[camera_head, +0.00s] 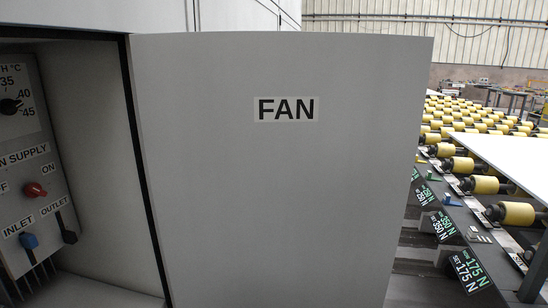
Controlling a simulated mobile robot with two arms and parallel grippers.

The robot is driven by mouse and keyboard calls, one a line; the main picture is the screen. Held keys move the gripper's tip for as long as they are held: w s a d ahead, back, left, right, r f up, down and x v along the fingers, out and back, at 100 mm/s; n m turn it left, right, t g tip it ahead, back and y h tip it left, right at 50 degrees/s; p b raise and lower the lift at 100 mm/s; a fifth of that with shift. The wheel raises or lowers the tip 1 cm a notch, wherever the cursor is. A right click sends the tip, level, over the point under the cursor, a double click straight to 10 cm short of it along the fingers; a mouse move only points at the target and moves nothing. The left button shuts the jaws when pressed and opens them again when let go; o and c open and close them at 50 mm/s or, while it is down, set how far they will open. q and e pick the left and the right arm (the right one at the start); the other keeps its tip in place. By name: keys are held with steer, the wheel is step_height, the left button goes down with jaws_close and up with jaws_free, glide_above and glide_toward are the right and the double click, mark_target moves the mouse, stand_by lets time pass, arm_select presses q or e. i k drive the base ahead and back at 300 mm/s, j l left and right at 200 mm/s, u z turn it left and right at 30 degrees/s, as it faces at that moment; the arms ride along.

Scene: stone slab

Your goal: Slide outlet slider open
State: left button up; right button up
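The outlet slider (68,229) is a black knob on the control panel (30,165) inside the open cabinet at the left. It sits in the slot under the OUTLET label (54,206). A blue inlet slider (28,241) sits beside it, lower and to the left, under the INLET label (18,229). Neither of my grippers is in view.
The open cabinet door (280,180), marked FAN, fills the middle and hides what is behind it. A red switch (35,190) and a temperature dial (10,106) are higher on the panel. A roller conveyor (475,165) stands at the right.

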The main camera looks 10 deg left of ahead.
mark_target(70, 237)
steer(key=u, duration=1.65)
